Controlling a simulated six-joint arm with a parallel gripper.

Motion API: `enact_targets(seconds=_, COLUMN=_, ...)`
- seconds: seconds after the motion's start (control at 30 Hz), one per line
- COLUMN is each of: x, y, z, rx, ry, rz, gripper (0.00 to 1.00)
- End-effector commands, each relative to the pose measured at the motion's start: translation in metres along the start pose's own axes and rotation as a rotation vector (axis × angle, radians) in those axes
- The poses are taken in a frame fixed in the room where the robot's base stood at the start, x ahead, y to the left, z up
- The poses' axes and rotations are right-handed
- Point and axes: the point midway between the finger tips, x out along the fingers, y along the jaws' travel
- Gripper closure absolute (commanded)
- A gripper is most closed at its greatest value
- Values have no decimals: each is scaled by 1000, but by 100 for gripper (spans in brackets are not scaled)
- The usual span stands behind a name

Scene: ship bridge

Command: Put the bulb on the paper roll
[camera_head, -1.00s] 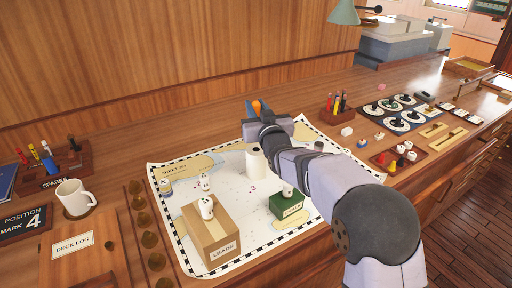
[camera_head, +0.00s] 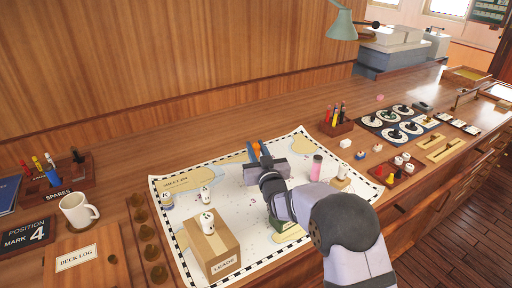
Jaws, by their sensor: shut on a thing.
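My gripper (camera_head: 258,160) is over the middle of the chart, pointing away from the camera. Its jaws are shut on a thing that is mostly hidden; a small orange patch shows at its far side. I take this to be the bulb, but its shape cannot be made out. The white paper roll is hidden in the current view, behind my gripper and wrist. Whether the held thing touches it cannot be told.
A cardboard box (camera_head: 211,248) with a white spotted piece (camera_head: 207,222) on top stands front left. A pink-topped bottle (camera_head: 317,167) stands right of my gripper. A mug (camera_head: 77,210) is far left.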

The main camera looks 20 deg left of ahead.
Motion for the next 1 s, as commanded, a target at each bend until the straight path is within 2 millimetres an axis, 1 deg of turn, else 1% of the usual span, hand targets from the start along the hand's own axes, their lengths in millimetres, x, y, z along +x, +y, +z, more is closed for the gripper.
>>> enact_targets(seconds=0.1, x=0, y=0, z=4, rx=0, ry=2, rz=0, gripper=100)
enact_targets(seconds=0.33, x=0, y=0, z=4, rx=0, ry=2, rz=0, gripper=100)
enact_targets(seconds=0.5, x=0, y=0, z=8, rx=0, ry=2, rz=0, gripper=100)
enact_targets(seconds=0.53, x=0, y=0, z=8, rx=0, ry=2, rz=0, gripper=76)
enact_targets(seconds=0.57, x=0, y=0, z=7, rx=0, ry=2, rz=0, gripper=69)
enact_targets(seconds=0.6, x=0, y=0, z=7, rx=0, ry=2, rz=0, gripper=60)
enact_targets(seconds=1.0, x=0, y=0, z=5, rx=0, ry=2, rz=0, gripper=60)
